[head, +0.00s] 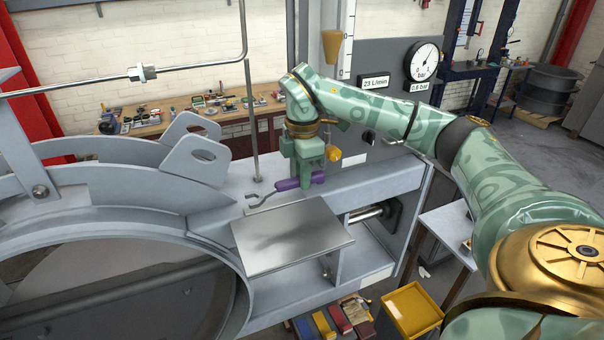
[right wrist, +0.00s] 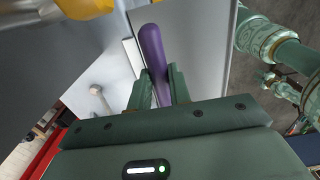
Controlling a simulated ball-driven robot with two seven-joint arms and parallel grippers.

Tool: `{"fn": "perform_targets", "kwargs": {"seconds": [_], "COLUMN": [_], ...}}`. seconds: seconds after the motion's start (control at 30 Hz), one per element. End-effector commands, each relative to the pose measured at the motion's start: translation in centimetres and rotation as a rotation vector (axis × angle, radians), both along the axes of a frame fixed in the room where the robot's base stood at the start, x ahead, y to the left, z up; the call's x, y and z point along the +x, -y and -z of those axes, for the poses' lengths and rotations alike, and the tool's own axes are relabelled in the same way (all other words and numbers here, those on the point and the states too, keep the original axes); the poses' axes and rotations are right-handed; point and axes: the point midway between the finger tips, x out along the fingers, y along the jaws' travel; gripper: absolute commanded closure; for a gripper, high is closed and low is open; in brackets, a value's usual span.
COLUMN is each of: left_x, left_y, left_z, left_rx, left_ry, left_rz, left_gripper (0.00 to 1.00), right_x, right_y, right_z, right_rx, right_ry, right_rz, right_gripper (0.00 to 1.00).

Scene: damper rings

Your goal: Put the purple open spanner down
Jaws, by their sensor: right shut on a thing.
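The purple open spanner (head: 287,185) shows in the head view over the grey machine ledge, just behind a flat metal plate (head: 290,240). Its grey open jaw points left and its purple handle points right. My right gripper (head: 304,184) points down and is shut on the handle. In the right wrist view the purple handle (right wrist: 152,50) stands out between the two green fingers (right wrist: 158,84); the open jaw is hidden there. I cannot tell whether the spanner touches the ledge. My left gripper is not in view.
A thin upright rod (head: 252,120) stands close behind the spanner's jaw. A large grey ring housing (head: 120,235) lies to the left. A yellow bin (head: 411,310) and small coloured boxes sit below in front. The metal plate is bare.

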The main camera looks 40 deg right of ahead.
Motion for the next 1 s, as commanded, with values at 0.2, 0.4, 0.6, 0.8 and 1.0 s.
{"fn": "perform_targets", "kwargs": {"seconds": [0.2,0.4,0.6,0.8,1.0], "left_x": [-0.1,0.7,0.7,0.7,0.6], "left_y": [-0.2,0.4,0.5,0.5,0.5], "left_z": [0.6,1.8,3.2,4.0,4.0], "left_rx": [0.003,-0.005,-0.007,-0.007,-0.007], "left_ry": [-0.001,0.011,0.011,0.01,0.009], "left_rz": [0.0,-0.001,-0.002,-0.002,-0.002], "left_gripper": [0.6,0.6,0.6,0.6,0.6], "right_x": [0.0,-0.1,-0.1,0.0,0.0], "right_y": [0.2,0.2,0.2,0.2,0.2], "right_z": [0.8,2.8,5.2,6.4,6.5], "right_rx": [0.0,0.001,0.0,0.001,0.001], "right_ry": [0.0,-0.001,-0.001,0.001,0.001], "right_rz": [0.005,0.006,0.005,0.005,0.005], "right_gripper": [1.0,1.0,1.0,1.0,1.0]}}
